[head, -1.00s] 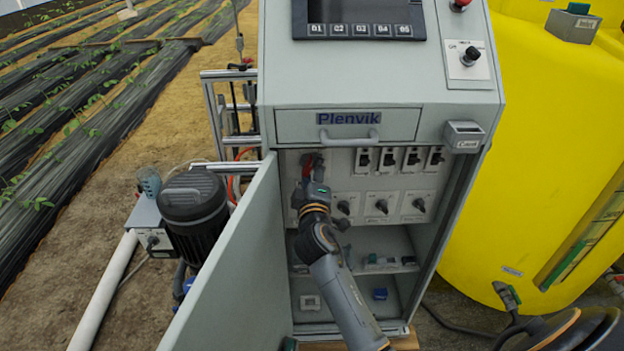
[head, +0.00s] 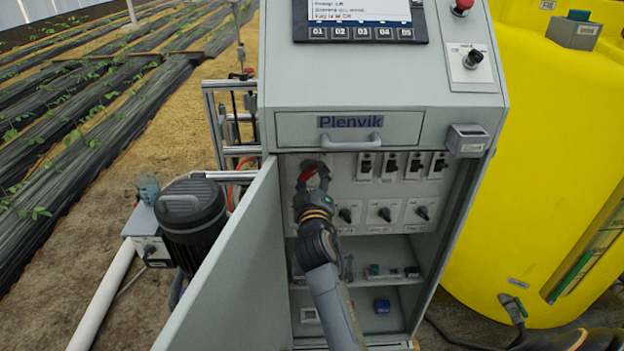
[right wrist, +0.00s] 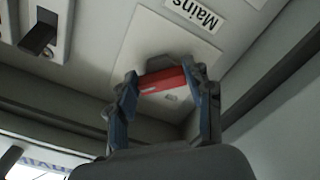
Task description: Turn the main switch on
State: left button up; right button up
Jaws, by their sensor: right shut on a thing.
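The main switch, a red handle (right wrist: 162,80) on a light plate labelled "Mains", is on the cabinet's inner panel. In the head view the red handle (head: 308,172) shows at the panel's upper left, partly covered by my gripper. My right gripper (right wrist: 165,82) is shut on the red handle, one finger at each end of it. In the head view my right gripper (head: 313,182) reaches into the open cabinet from below. The screen (head: 358,12) at the top of the cabinet is lit and shows text with a red line.
The cabinet door (head: 230,265) stands open to the left of my right arm. Several breakers (head: 391,164) and rotary knobs (head: 384,213) sit right of the main switch. A drawer (head: 350,128) is above. A yellow tank (head: 550,190) stands at the right.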

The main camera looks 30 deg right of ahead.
jog(key=o, duration=1.1)
jog(key=shift+o, duration=0.2)
